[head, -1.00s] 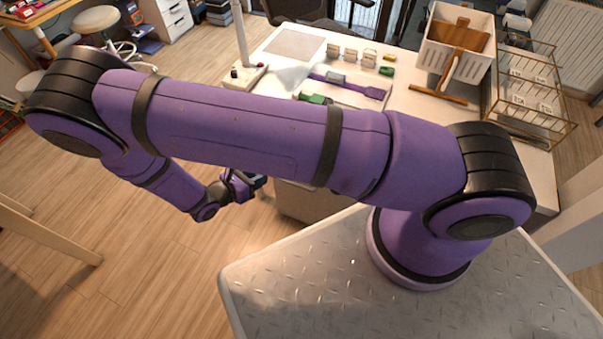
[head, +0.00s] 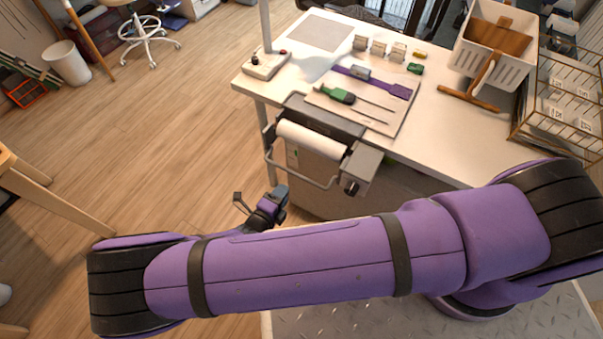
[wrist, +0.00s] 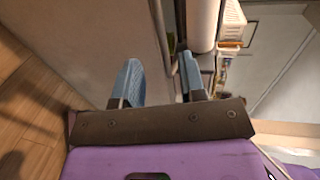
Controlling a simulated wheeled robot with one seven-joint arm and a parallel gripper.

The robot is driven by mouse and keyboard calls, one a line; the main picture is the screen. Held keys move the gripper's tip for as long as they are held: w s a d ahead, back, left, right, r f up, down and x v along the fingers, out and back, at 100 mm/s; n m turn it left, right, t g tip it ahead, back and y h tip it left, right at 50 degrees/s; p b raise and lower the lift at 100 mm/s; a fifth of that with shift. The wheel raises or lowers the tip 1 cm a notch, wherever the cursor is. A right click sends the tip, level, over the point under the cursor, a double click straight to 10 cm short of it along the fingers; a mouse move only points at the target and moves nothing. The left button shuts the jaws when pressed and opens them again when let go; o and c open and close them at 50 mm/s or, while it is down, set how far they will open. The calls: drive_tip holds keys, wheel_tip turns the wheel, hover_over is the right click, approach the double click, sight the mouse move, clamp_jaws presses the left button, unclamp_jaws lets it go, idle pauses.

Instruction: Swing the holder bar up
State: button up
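The holder bar (head: 302,181) is a thin grey U-shaped bar hanging at the front of a roll holder (head: 335,122) on the table's front edge. A white paper roll (head: 312,140) sits behind the bar. My gripper (head: 281,193) is just below and left of the bar's lower run. In the wrist view, my gripper (wrist: 162,82) has two blue fingers spread apart with nothing between their pads. The bar (wrist: 160,35) runs toward the gap between the fingertips, and the white roll (wrist: 203,25) is beyond. I cannot tell whether a finger touches the bar.
A white bin (head: 490,60) and a wire rack (head: 565,95) stand at the right.

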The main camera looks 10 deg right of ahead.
sight(297, 174)
drive_tip(key=x, duration=0.9)
drive_tip(key=shift+w+d, duration=0.2)
drive_tip(key=shift+w, duration=0.1)
drive_tip(key=shift+c, duration=0.3)
clamp_jaws()
